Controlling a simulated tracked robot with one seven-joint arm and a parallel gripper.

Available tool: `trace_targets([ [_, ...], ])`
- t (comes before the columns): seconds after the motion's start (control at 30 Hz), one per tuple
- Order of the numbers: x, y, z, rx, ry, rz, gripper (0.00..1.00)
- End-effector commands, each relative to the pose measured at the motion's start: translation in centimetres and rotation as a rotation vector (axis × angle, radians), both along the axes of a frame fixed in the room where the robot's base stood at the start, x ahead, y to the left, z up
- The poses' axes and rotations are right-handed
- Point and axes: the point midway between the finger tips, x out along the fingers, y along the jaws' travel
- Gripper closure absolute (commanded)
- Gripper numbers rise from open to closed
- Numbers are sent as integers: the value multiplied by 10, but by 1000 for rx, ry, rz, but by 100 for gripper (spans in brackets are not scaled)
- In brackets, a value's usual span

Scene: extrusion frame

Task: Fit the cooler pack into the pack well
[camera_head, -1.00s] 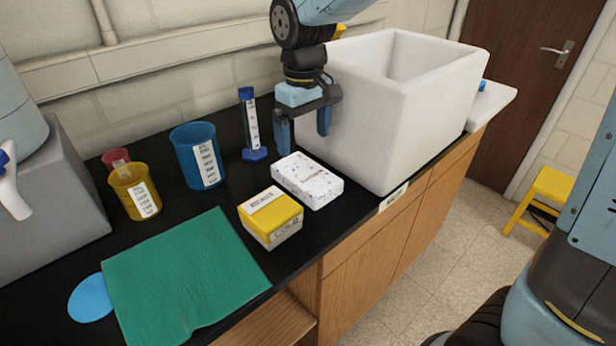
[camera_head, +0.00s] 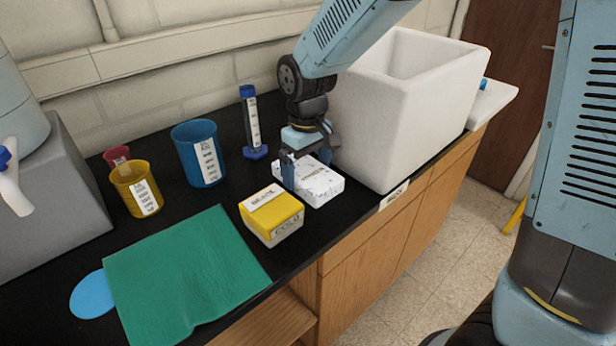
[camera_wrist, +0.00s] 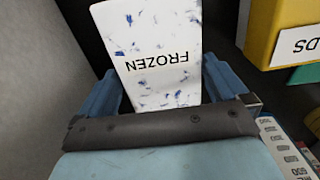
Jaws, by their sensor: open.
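The cooler pack (camera_head: 322,187) is a white block with blue flecks, lying flat on the black bench beside the large white box. In the wrist view the pack (camera_wrist: 150,35) reads FROZEN. My gripper (camera_head: 307,172) is open over the pack. In the wrist view its fingers (camera_wrist: 160,72) stand on either side of the pack's near end, with small gaps visible. The white box (camera_head: 378,135) has an open top. Its inner floor is hidden, and I cannot make out a pack well in either view.
A yellow-lidded box (camera_head: 270,222) sits close to the pack. A green mat (camera_head: 185,270) and blue disc (camera_head: 92,295) lie at front left. A blue-capped cylinder (camera_head: 253,125), blue beaker (camera_head: 190,160) and yellow cup (camera_head: 128,190) stand behind. The bench edge is near.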

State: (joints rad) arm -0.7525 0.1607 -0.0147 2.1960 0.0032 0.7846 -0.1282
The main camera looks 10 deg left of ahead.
Motion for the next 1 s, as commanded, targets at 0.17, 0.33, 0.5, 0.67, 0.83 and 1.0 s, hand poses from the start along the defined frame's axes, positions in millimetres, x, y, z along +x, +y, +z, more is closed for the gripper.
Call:
trace_targets([
  [0.17, 0, 0, 0, 0, 0, 0, 4],
  [0.33, 0, 0, 0, 0, 0, 0, 20],
  [0.5, 0, 0, 1, 0, 0, 0, 36],
  [0.67, 0, 0, 1, 0, 0, 1, 52],
  [0.83, 0, 1, 1, 1, -1, 1, 62],
  [1.0, 0, 1, 4, 1, -1, 1, 62],
])
